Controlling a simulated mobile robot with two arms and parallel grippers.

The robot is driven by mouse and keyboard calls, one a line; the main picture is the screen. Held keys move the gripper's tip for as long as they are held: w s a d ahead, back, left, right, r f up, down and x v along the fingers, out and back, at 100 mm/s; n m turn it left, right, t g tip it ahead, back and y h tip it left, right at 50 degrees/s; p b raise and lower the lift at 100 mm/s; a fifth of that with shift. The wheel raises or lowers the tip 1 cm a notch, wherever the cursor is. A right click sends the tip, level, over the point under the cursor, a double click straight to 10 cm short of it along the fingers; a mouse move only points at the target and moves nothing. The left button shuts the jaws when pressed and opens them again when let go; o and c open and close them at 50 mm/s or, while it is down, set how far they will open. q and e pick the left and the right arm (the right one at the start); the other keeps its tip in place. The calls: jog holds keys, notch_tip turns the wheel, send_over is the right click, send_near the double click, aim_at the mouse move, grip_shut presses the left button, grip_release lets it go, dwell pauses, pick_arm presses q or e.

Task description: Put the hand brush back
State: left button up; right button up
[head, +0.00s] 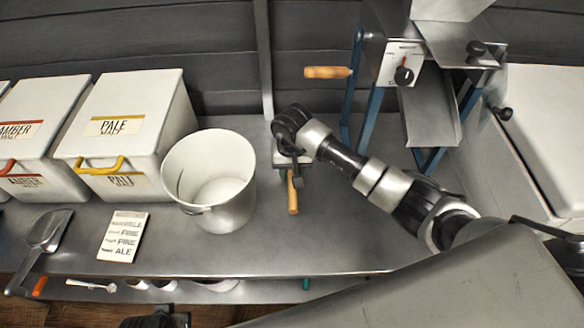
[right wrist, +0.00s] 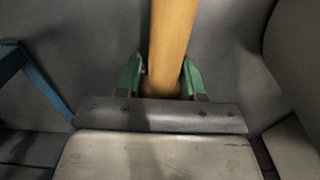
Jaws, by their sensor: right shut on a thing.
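My right gripper (head: 293,178) is over the steel bench, beyond and to the right of the white bucket. It is shut on a wooden handle, which I take to be the hand brush (head: 293,198). In the head view the handle's end sticks out below the gripper. In the right wrist view the wooden handle (right wrist: 171,40) stands between the green fingertips of the gripper (right wrist: 162,82). The bristles are not visible in either view.
A white bucket (head: 234,205) stands left of the gripper. Malt bins (head: 145,95) stand at the left. A scoop (head: 46,232) and label card (head: 123,236) lie in front. A mill with blue legs (head: 370,105) and a wooden crank handle (head: 328,72) is right. Bare bench (head: 330,245) lies mid-front.

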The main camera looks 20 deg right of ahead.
pick_arm(q)
jog(key=shift+r, duration=0.2)
pick_arm(e)
jog(key=o, duration=1)
jog(key=shift+r, duration=0.15)
pick_arm(q)
jog(key=f, duration=0.1)
jog(key=f+p, duration=0.1)
jog(key=f, duration=0.3)
jog(key=shift+s+f, duration=0.1)
jog(key=shift+s, duration=0.25)
pick_arm(e)
notch_tip(320, 180, up, 10)
jog(key=shift+r, duration=0.2)
